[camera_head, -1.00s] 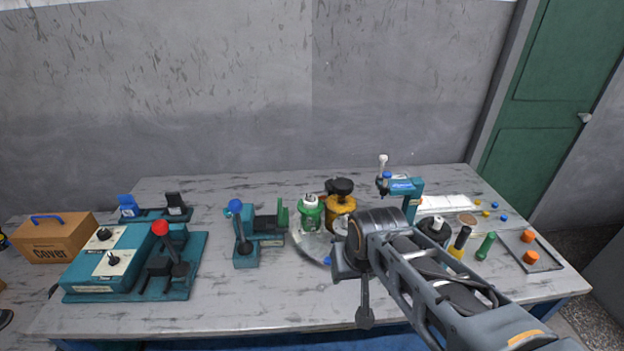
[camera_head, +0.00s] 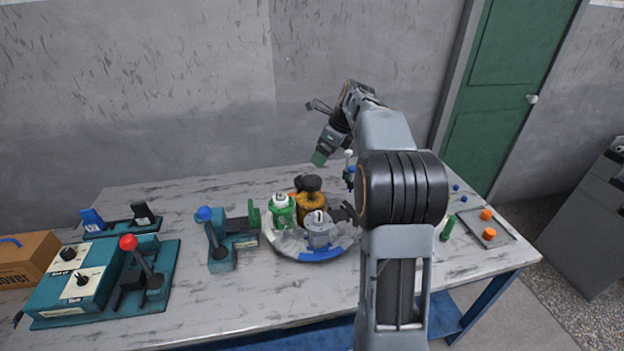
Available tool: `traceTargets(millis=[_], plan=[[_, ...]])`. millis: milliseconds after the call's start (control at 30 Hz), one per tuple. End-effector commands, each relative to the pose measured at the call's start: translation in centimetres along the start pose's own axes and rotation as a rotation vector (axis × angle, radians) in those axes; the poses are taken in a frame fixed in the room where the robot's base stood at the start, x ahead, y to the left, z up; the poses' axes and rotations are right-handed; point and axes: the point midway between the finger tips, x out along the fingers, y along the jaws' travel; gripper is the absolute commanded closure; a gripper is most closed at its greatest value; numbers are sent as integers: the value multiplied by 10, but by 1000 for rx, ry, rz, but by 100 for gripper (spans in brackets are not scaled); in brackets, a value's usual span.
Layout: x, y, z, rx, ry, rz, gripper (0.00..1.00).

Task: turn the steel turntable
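The steel turntable (camera_head: 283,246) is a round plate on the table, right of centre. It carries a green container with a white cap (camera_head: 282,212), an amber bottle with a black top (camera_head: 311,205) and a grey metal container (camera_head: 319,232). A blue patch (camera_head: 322,255) shows at its front rim. Its right side is partly hidden by a dark part and my arm. My gripper (camera_head: 320,157) appears as a small green-tipped end, pointing down above and behind the turntable, apart from it. Its fingers are too small to tell open from shut.
A blue-knobbed lever device (camera_head: 217,245) stands left of the turntable; a red-knobbed control unit (camera_head: 143,275) is farther left. A tray with orange pieces (camera_head: 490,226) is at the right. My arm hides much of the table's right half. Bare tabletop (camera_head: 250,300) lies in front.

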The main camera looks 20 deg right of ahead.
Motion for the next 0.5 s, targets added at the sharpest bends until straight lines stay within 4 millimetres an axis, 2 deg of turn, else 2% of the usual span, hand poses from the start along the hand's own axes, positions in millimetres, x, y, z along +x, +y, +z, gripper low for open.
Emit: traceTargets(millis=[500], plan=[[93, 0, -1, 4, 3, 3, 5]])
